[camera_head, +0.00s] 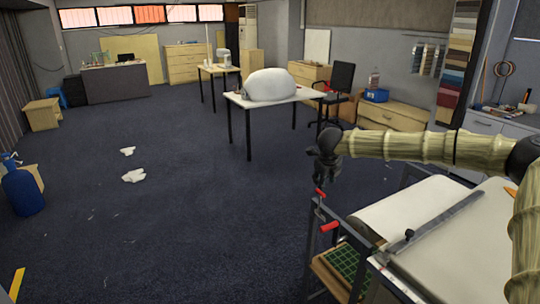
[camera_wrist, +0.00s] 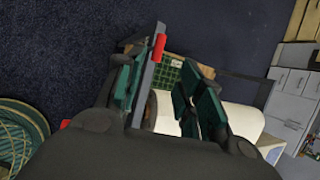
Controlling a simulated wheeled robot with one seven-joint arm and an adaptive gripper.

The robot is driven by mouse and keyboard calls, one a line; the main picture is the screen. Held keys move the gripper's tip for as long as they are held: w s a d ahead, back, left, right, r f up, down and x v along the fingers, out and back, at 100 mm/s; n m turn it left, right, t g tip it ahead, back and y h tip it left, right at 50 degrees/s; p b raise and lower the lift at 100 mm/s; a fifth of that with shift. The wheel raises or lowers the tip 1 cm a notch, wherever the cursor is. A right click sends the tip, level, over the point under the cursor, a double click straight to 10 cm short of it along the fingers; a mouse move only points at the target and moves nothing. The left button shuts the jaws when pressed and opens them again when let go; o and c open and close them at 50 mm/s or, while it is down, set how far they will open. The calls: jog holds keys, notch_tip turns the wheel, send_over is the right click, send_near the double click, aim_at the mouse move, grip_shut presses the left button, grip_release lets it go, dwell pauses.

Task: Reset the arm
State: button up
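My arm (camera_head: 430,147) reaches left across the right half of the head view, above the near cloth table. My gripper (camera_head: 325,172) hangs at its end, pointing down, beyond the table's left end. In the wrist view my gripper (camera_wrist: 158,70) has its two dark green fingers spread apart, with no object held between them. The near cloth table (camera_head: 415,207) has a white roll at its end, and the roll also shows in the wrist view (camera_wrist: 236,116). Red handles (camera_head: 329,227) stick out at the table's left end, below my gripper.
A long metal bar (camera_head: 440,225) lies across the near table. A green gridded mat (camera_head: 343,263) sits on a low shelf beneath it. A far table (camera_head: 258,100) carries a big white rounded form. Blue carpet with white scraps (camera_head: 134,175) leaves open floor at left.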

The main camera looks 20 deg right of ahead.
jog(key=s+a+f+n, duration=0.2)
jog(key=a+f+n, duration=0.2)
jog(key=a+f, duration=0.4)
jog(key=s+a+f+n, duration=0.3)
jog(key=a+f+n, duration=0.2)
jog(key=a+f, duration=0.2)
jog(key=s+a+f+n, duration=0.9)
jog(key=s+a+f, duration=0.2)
jog(key=s+f, duration=0.3)
jog(key=s+a+f+n+g+y, duration=0.1)
jog(key=s+f+n, duration=0.3)
jog(key=s, duration=0.6)
jog(key=s+a+f+n+g+y, duration=0.15)
jog(key=s+f+n, duration=0.3)
jog(key=s, duration=0.55)
jog(key=s+d+n+g, duration=0.2)
jog(key=s+n, duration=0.4)
jog(key=s, duration=1)
jog(key=shift+d+r+g, duration=0.35)
jog(key=shift+d+r, duration=0.1)
jog(key=shift+d, duration=0.05)
